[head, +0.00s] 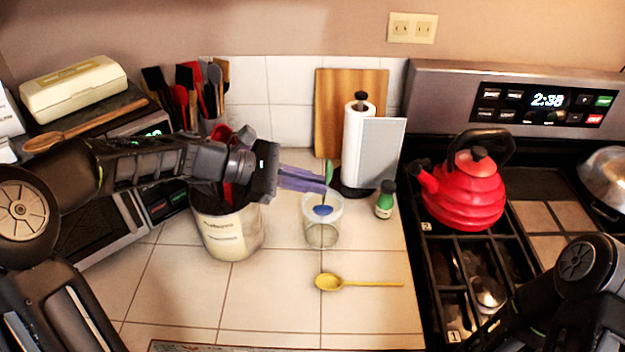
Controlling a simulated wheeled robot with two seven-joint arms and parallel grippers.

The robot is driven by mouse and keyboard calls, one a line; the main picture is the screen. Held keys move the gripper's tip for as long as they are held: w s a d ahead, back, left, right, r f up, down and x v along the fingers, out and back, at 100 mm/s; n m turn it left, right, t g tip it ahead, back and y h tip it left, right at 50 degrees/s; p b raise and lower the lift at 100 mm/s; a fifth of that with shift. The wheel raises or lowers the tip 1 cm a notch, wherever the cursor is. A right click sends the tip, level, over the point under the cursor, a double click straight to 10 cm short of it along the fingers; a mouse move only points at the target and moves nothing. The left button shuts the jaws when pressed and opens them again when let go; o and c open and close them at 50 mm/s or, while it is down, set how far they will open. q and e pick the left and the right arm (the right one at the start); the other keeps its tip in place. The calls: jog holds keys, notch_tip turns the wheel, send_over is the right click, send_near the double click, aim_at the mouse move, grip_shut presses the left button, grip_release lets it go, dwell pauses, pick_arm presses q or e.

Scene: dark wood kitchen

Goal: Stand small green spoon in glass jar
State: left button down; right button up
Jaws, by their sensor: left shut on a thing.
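The clear glass jar (321,236) stands upright on the tiled counter, near the middle of the head view. My left gripper (327,184) reaches in from the left, with its purple fingers shut on the small green spoon (329,170). The spoon's green end points up above the fingertips, and a thin dark stem runs down toward the jar mouth. A blue oval piece (322,210) shows at the jar's mouth. I cannot tell whether it belongs to the spoon. The fingers are above the jar rim. My right gripper is out of view.
A yellow spoon (350,283) lies in front of the jar. A large utensil canister (230,232) stands left, under my left arm. A small green-capped bottle (385,199) and paper towel holder (360,145) stand right and behind. A red kettle (470,190) sits on the stove.

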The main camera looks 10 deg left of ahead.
pick_arm(q)
jog(key=shift+w+a+f+b, duration=0.1)
jog(key=shift+w+f+b, duration=0.15)
jog(key=shift+f, duration=0.45)
jog(key=shift+w+f+b, duration=0.1)
jog(key=shift+f+b, duration=0.2)
jog(key=shift+f, duration=0.35)
jog(key=c, duration=1.5)
grip_release()
jog(key=shift+a, duration=0.1)
jog(key=b+v, duration=0.1)
jog(key=v, duration=0.6)
jog(key=shift+a, duration=0.25)
jog(key=shift+s+r, duration=0.15)
